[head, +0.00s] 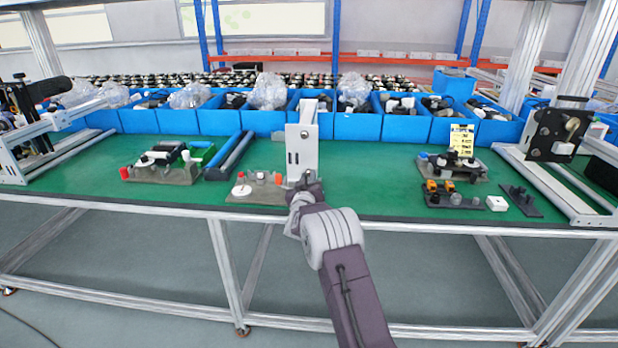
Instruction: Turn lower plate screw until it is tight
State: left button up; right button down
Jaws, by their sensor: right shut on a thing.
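An upright light grey metal plate (303,135) with dark slots stands near the middle of the green bench, by the front edge. My right gripper (306,179) is at the low front of this plate, with its arm coming up from the bottom of the picture. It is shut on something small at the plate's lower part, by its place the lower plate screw. The gripper hides the screw, and how far in the screw sits cannot be told. My left gripper is not in view.
A fixture (258,188) with white and red parts lies just left of the plate. Another fixture (160,164) is further left, and one (455,165) stands at the right. Blue bins (265,122) line the back. Green bench (380,175) is clear right of the plate.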

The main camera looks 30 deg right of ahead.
jog(key=m+b, duration=0.3)
jog(key=m, duration=0.1)
jog(key=m+b, duration=0.3)
jog(key=shift+f+m, duration=0.2)
jog(key=shift+m, duration=0.2)
jog(key=shift+m+b, duration=0.3)
jog(key=shift+m, duration=0.1)
jog(key=shift+r+m, duration=0.25)
jog(key=shift+m, duration=0.05)
jog(key=c, duration=1.4)
grip_release()
jog(key=shift+c, duration=0.2)
jog(key=n+p, duration=0.2)
jog(key=p, duration=0.1)
jog(key=n+p, duration=0.6)
jog(key=shift+r, duration=0.3)
jog(key=shift+f+n+p, duration=0.1)
jog(key=shift+n+p, duration=0.35)
jog(key=shift+n, duration=0.15)
jog(key=shift+f+n, duration=0.25)
jog(key=shift+n, duration=0.05)
